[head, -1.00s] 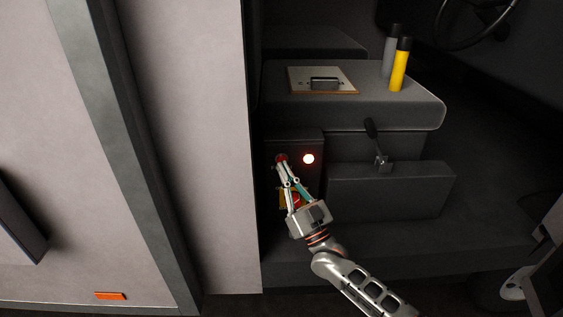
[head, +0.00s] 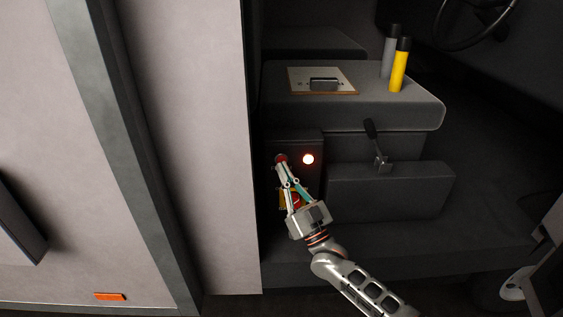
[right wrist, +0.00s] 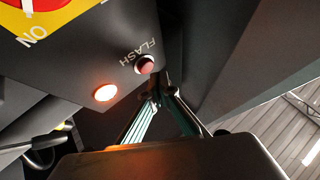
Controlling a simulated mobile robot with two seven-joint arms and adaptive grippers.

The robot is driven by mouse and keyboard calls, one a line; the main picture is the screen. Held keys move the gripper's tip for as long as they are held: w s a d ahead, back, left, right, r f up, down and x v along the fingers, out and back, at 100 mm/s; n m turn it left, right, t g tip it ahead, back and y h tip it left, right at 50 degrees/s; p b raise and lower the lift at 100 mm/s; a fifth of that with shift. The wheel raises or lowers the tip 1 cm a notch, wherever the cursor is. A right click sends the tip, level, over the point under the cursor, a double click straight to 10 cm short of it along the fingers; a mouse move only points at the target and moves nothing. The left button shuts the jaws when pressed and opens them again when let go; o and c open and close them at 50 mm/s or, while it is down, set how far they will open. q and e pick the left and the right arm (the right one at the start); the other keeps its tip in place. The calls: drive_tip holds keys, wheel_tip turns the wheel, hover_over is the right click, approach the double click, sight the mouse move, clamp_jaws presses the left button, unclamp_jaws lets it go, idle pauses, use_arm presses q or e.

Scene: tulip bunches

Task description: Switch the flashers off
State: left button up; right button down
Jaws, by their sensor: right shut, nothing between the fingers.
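The red FLASH button (right wrist: 145,64) sits on a dark panel, with the word FLASH beside it. In the head view the red button (head: 281,158) shows at my right fingertips. The round indicator lamp (head: 308,159) beside it glows orange-white; it also glows in the right wrist view (right wrist: 105,92). My right gripper (head: 283,165) is shut and empty, its tips right by the button. In the right wrist view the closed fingertips (right wrist: 161,82) are close to the button; I cannot tell if they touch it. My left gripper is not in view.
A yellow plate with a red rotary switch (right wrist: 35,5) marked ON is on the same panel, partly behind my gripper in the head view. A lever (head: 376,145) stands to the right. Yellow (head: 399,66) and grey (head: 389,50) cylinders stand on the ledge above. A pale wall is at left.

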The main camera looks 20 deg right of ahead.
drive_tip(key=shift+w, duration=0.15)
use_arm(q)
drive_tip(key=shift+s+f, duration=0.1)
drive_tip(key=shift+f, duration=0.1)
use_arm(e)
drive_tip(key=shift+w+d, duration=0.15)
drive_tip(key=shift+w, duration=0.15)
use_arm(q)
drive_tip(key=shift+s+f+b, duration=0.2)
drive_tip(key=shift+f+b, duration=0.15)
use_arm(e)
drive_tip(key=shift+w+d, duration=0.1)
drive_tip(key=shift+w, duration=0.3)
idle(0.3)
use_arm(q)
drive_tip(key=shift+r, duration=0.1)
use_arm(e)
drive_tip(key=shift+s, duration=0.1)
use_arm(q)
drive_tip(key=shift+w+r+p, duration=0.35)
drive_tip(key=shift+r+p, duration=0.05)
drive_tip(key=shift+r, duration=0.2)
use_arm(e)
drive_tip(key=shift+s+a, duration=0.25)
drive_tip(key=shift+s, duration=0.5)
